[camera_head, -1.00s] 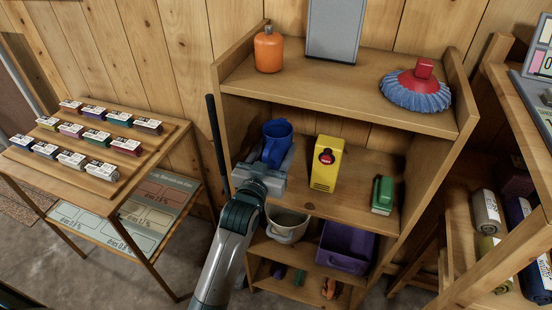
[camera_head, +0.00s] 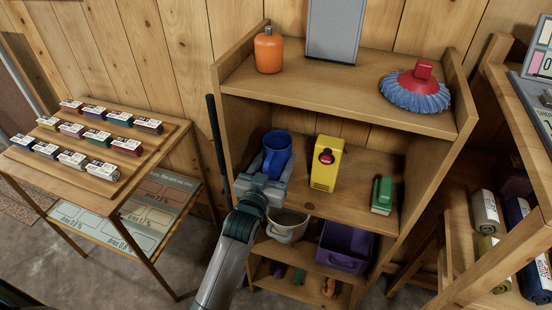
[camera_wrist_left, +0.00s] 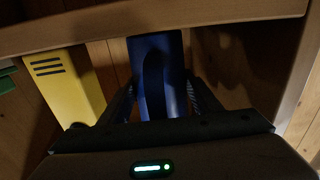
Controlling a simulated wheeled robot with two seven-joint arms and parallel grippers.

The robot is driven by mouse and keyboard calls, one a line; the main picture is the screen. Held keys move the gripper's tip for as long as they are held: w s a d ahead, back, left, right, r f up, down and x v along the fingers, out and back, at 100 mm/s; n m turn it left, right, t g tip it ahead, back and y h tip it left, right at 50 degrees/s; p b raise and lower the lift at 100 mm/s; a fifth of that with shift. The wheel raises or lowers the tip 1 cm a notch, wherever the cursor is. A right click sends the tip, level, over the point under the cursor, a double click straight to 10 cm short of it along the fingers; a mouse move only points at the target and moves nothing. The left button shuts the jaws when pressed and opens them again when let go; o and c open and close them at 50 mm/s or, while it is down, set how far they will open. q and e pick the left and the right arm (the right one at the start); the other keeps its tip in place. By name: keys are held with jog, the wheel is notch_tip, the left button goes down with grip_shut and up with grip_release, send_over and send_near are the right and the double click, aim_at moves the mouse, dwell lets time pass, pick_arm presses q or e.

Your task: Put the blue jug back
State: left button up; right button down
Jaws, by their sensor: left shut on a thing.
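The blue jug (camera_head: 278,152) is at the left end of the middle shelf of the wooden shelf unit, upright in the head view. My left gripper (camera_head: 266,178) reaches in from the front and is shut on the jug. The wrist view shows the jug (camera_wrist_left: 156,75) between the two fingers (camera_wrist_left: 160,100), its handle facing the camera. Whether the jug's base touches the shelf is hidden by the gripper. My right gripper is not in view.
A yellow container (camera_head: 326,164) stands right of the jug, with a green object (camera_head: 382,195) further right. The top shelf (camera_head: 320,85) is above the jug. A pale bucket (camera_head: 288,226) and purple bin (camera_head: 345,246) are below. A dark pole (camera_head: 217,150) leans at the left.

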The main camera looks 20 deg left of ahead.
pick_arm(q)
jog(key=shift+f, duration=0.15)
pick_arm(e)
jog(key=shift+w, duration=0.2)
pick_arm(q)
jog(key=o, duration=1.5)
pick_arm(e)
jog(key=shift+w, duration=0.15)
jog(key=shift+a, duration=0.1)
pick_arm(q)
jog(key=shift+r, duration=0.2)
jog(key=shift+s+f, duration=0.1)
jog(key=shift+s, duration=0.55)
jog(key=s+b, duration=0.1)
jog(key=s, duration=0.4)
jog(key=s+b, duration=0.1)
jog(key=s, duration=0.4)
jog(key=shift+s+a, duration=0.2)
jog(key=shift+s, duration=0.15)
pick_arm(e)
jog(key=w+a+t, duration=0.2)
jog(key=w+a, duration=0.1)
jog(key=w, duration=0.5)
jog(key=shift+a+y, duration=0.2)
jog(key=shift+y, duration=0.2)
